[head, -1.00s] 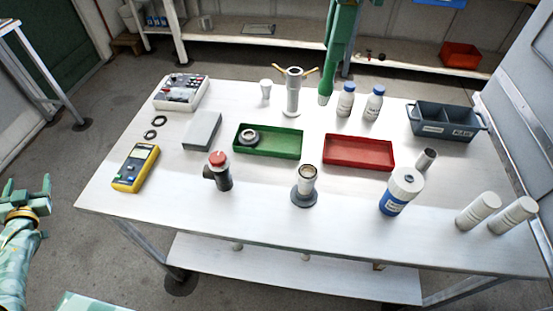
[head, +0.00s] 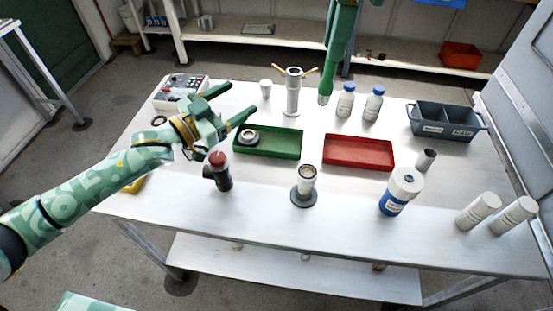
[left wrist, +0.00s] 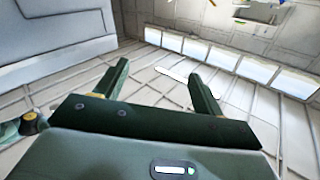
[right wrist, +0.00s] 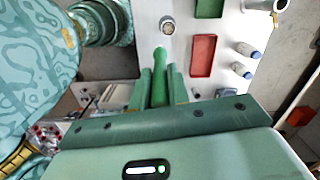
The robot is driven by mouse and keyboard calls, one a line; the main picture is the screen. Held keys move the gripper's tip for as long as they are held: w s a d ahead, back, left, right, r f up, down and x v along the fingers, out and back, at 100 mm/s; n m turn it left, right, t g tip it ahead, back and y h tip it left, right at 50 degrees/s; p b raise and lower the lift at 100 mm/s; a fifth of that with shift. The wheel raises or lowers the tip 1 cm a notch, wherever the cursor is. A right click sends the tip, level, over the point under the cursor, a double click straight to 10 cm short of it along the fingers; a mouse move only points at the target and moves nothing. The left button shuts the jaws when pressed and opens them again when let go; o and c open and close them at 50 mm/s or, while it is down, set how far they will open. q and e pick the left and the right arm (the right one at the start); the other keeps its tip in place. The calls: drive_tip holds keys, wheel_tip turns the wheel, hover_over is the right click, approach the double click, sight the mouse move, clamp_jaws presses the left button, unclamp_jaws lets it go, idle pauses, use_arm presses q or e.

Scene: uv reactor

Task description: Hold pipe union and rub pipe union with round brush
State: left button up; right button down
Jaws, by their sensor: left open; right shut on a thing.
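A grey ring-shaped fitting, which looks like the pipe union (head: 249,137), lies at the left end of the green tray (head: 285,151). My left gripper (head: 240,101) is open and empty, above the table near that end, apart from the fitting. In the left wrist view its fingers (left wrist: 160,85) are spread with nothing between them. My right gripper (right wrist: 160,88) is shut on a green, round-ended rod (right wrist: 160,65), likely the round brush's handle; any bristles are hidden. The rod also hangs at the top of the head view (head: 326,90).
A red-capped dark fitting (head: 222,180) stands below my left gripper. A cup on a flanged base (head: 304,190) stands front centre. The red tray (head: 359,139), white bottles (head: 345,100) and a yellow-handled stand (head: 293,95) are nearby. The front centre-right tabletop has free room.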

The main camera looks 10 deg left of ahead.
use_arm(q)
drive_tip(key=s+d+f+m+g+h, duration=0.1)
drive_tip(key=s+d+f+g+h, duration=0.3)
drive_tip(key=s+d, duration=0.7)
approach(298, 176)
drive_tip(key=shift+y, duration=0.4)
drive_tip(key=x, duration=0.2)
drive_tip(key=r+x, duration=0.1)
drive_tip(key=x, duration=0.1)
drive_tip(key=shift+w+d, duration=0.2)
drive_tip(key=shift+d, duration=0.1)
drive_tip(key=x, duration=0.7)
drive_tip(key=shift+s+f, duration=0.1)
drive_tip(key=shift+f, duration=0.25)
drive_tip(key=shift+d, duration=0.25)
drive_tip(key=c, duration=1.2)
